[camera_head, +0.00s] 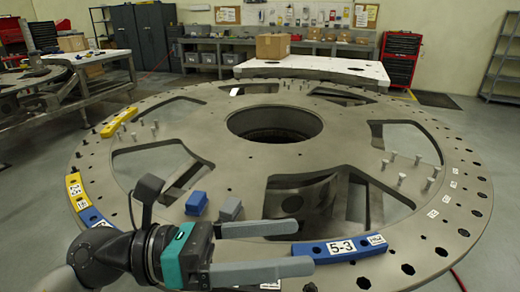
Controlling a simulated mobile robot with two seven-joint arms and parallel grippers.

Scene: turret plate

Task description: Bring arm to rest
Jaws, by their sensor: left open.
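My left gripper (306,247) comes in from the lower left with its two grey fingers spread apart and pointing right. It is over the near part of the round turret plate (250,167). The blue bar marked 5-3 (345,247) lies on the plate's near rim. Its left end shows close to the fingertips; I cannot tell whether they touch. A small blue block (196,203) and a grey block (230,208) sit on the plate just beyond the gripper. My right gripper is not in view.
Yellow bars (118,122) and (75,190) and a blue bar (94,218) lie on the plate's left rim. Several pegs stand on the plate at right (402,180). The plate has large openings. A workbench with a cardboard box (272,46) is at the back.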

